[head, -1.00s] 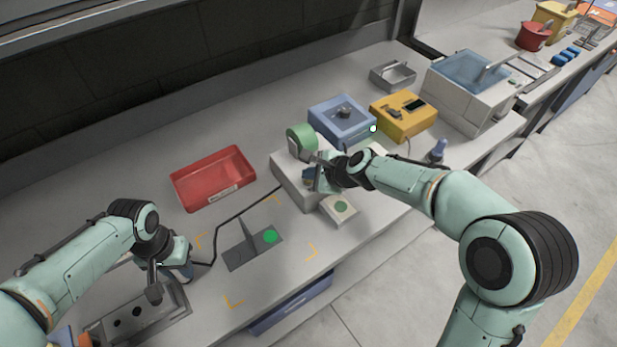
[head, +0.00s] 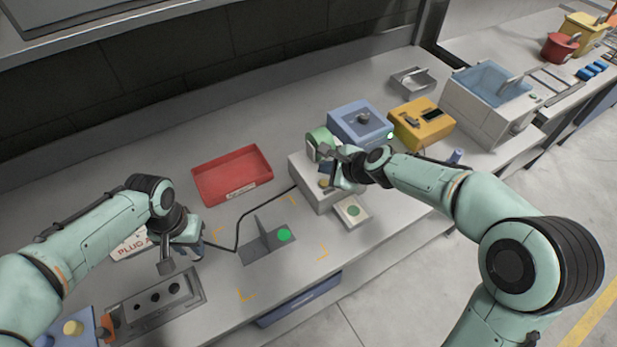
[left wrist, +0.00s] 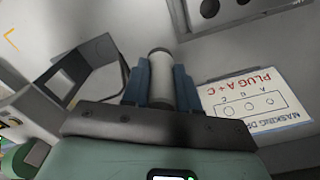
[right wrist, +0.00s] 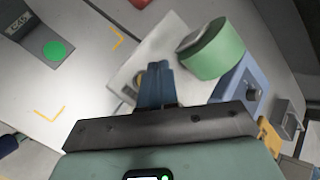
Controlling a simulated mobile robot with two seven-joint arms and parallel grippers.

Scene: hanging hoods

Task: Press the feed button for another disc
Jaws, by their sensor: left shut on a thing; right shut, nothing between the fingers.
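A white dispenser box (head: 310,190) with a green roll (head: 319,143) on top stands mid-bench. A small orange-yellow round part, perhaps the feed button (right wrist: 138,81), shows on its face just beside my right fingertips. My right gripper (head: 328,178) is shut and empty, close against the box; its blue fingers (right wrist: 156,72) partly hide that face, and I cannot tell whether they touch. My left gripper (head: 184,251) is shut on a pale grey cylinder (left wrist: 161,76), above the bench at the left.
A grey plate (head: 252,253) with an upright fin carries another green disc (head: 284,235). A red tray (head: 231,191), blue box (head: 359,126) and yellow box (head: 420,127) stand behind. A block with holes (head: 135,315) and a masking card (left wrist: 255,103) are at left.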

